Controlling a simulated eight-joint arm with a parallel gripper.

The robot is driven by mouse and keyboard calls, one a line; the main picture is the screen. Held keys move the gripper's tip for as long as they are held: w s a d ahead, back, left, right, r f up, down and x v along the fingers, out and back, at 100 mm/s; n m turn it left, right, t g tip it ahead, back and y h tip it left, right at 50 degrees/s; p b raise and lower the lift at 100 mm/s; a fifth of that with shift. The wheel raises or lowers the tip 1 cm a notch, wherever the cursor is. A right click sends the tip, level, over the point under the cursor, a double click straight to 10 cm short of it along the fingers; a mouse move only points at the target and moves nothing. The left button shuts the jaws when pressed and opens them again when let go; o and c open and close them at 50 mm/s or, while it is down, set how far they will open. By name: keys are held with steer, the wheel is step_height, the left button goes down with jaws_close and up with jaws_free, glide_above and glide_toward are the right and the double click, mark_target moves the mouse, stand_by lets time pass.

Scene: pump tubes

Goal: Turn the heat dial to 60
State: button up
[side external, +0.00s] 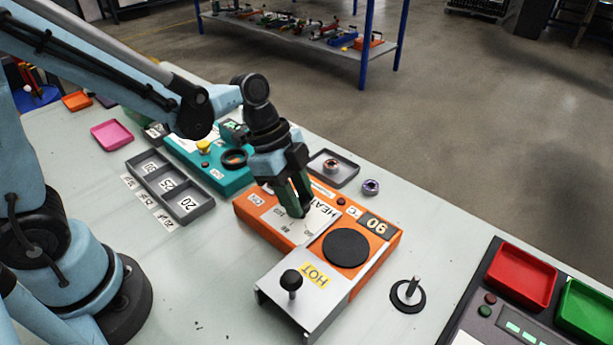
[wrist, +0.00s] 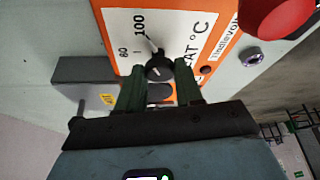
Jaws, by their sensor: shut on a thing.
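The orange heater unit (side external: 385,240) stands on the table in the side view, with a white dial face marked HEAT. My gripper (side external: 300,207) reaches down over this face and hides the dial there. In the wrist view the heat dial (wrist: 158,68) is a black knob with a pale pointer, set on the white scale (wrist: 180,28). The pointer leans up and slightly left, nearer the 100 mark than the 60 mark. The green fingers of my gripper (wrist: 160,80) stand on either side of the knob, shut on it.
A black round plate (side external: 346,248) and a silver HOT bracket with a black knob (side external: 291,280) are at the heater's near end. A teal unit (side external: 225,180) stands behind left. A grey slotted tray (side external: 187,205) lies left. A red tray (side external: 521,272) is right.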

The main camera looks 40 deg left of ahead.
steer(key=shift+n, duration=0.4)
steer(key=n, duration=0.2)
steer(key=n+t, duration=0.1)
steer(key=n+t+y, duration=0.1)
steer(key=n, duration=0.1)
steer(key=shift+s+d+n, duration=0.15)
steer(key=shift+s+n, duration=0.1)
steer(key=shift+n, duration=0.05)
steer(key=n+y, duration=0.1)
steer(key=n, duration=0.1)
steer(key=n+t+y, duration=0.1)
steer(key=n, duration=0.2)
steer(key=shift+d, duration=0.2)
steer(key=n+y, duration=0.1)
steer(key=n, duration=0.2)
steer(key=n+y, duration=0.1)
steer(key=n, duration=0.2)
steer(key=shift+d+n+y, duration=0.2)
steer(key=shift+n+y, duration=0.1)
steer(key=shift+n, duration=0.1)
steer(key=n, duration=0.2)
steer(key=n+g+y, duration=0.1)
steer(key=n, duration=0.2)
steer(key=shift+d+n+y, duration=0.15)
steer(key=shift+n+y, duration=0.15)
steer(key=o, duration=1)
